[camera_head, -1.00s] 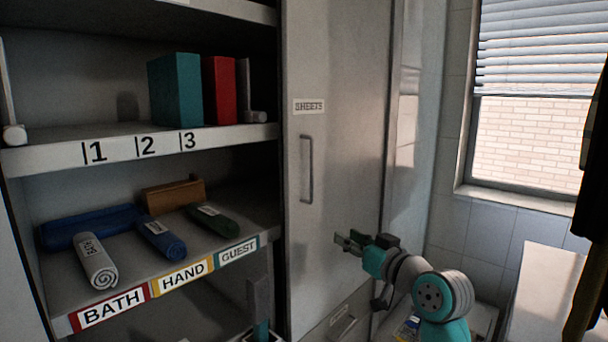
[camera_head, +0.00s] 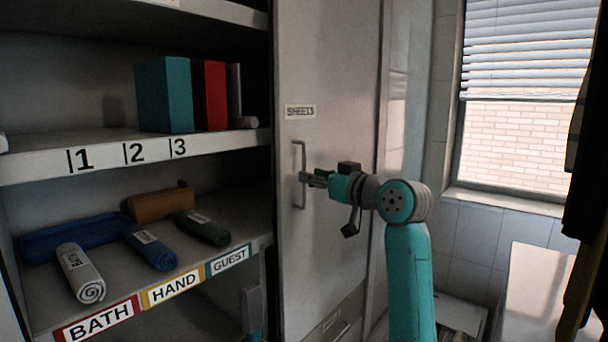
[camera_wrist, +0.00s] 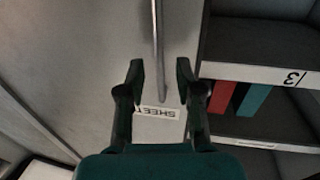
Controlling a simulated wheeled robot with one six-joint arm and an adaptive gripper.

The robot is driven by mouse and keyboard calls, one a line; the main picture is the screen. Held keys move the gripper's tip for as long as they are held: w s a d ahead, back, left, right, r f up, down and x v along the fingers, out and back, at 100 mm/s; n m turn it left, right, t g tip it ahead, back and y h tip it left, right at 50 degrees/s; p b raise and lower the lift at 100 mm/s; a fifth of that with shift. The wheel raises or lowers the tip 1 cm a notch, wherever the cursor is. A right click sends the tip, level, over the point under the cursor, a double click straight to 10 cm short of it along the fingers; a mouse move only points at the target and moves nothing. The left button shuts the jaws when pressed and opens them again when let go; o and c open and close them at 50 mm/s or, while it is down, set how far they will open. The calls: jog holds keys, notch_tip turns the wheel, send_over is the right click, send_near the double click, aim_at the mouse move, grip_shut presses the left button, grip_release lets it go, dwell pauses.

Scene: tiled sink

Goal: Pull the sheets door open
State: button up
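The sheets door (camera_head: 335,75) is a tall grey metal panel right of the open shelves, and it looks shut. Its label (camera_head: 300,111) reads SHEETS and shows upside down in the wrist view (camera_wrist: 157,112). A vertical bar handle (camera_head: 298,160) is on the door's left side below the label. My gripper (camera_head: 306,178) is at the handle's lower half in the head view. In the wrist view my gripper (camera_wrist: 160,72) has its fingers spread, with the handle bar (camera_wrist: 158,45) running between them and a gap on both sides.
Open shelves on the left hold teal and red boxes (camera_head: 165,95) above and rolled towels (camera_head: 80,272) below. A drawer with its own handle (camera_head: 342,330) is under the door. A window (camera_head: 515,140) and a pale counter (camera_head: 545,290) are at the right.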

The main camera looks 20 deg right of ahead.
aim_at(304, 204)
jog(key=shift+x, duration=2.05)
grip_shut()
